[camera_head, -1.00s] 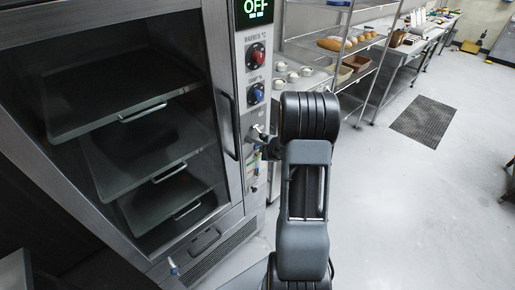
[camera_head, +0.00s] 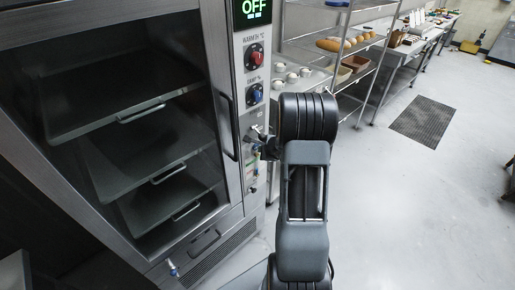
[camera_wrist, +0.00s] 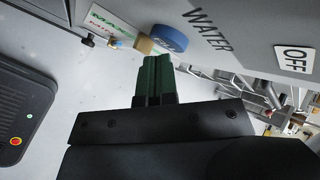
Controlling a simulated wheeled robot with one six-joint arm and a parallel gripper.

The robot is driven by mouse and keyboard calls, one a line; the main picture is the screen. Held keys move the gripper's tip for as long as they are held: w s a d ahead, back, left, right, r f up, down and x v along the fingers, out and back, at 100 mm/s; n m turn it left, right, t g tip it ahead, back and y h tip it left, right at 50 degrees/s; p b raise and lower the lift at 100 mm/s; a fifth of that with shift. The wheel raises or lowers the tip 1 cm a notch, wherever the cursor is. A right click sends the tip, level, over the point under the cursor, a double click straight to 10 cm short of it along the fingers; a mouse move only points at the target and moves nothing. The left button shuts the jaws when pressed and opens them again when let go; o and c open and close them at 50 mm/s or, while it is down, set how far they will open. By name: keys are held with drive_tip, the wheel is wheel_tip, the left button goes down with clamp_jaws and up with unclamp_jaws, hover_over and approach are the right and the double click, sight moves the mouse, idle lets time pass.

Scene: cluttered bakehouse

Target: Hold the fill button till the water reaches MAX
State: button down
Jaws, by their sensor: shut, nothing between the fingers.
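A blue round button (camera_wrist: 168,39) is on the grey panel near the word WATER in the wrist view. My gripper (camera_wrist: 155,60) has its green fingers shut and empty. Their tips lie just in front of the button's edge in that view; I cannot tell whether they touch it. A white label (camera_wrist: 110,22) with MAX in green and MIN in red is beside the button; the water level cannot be made out. In the head view my gripper (camera_head: 266,146) is at the panel's lower part, partly hidden by my arm.
The cabinet's display (camera_head: 254,11) reads OFF. A red warmth knob (camera_head: 254,57) and a blue damp knob (camera_head: 254,94) sit above my gripper. The glass door (camera_head: 130,140) is shut over several trays.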

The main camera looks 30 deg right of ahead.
drive_tip(key=shift+w+a+r, duration=0.1)
drive_tip(key=shift+w+r, duration=0.2)
drive_tip(key=shift+w, duration=0.35)
idle(2.3)
drive_tip(key=shift+s+f+b, duration=0.2)
drive_tip(key=shift+f+b, duration=0.05)
drive_tip(key=shift+b, duration=0.15)
idle(1.3)
drive_tip(key=shift+s+a+b, duration=0.35)
drive_tip(key=shift+s+b, duration=0.05)
drive_tip(key=shift+s, duration=0.4)
drive_tip(key=shift+f, duration=0.1)
drive_tip(key=shift+s, duration=0.15)
drive_tip(key=shift+s+d+b, duration=0.2)
drive_tip(key=shift+s+b, duration=0.1)
drive_tip(key=shift+s, duration=0.5)
drive_tip(key=shift+s+d+b, duration=0.15)
drive_tip(key=shift+s+b, duration=0.15)
drive_tip(key=shift+s, duration=0.55)
drive_tip(key=shift+s+d+b, duration=0.2)
drive_tip(key=shift+s+b, duration=0.1)
drive_tip(key=shift+s, duration=0.5)
drive_tip(key=shift+w+a, duration=0.1)
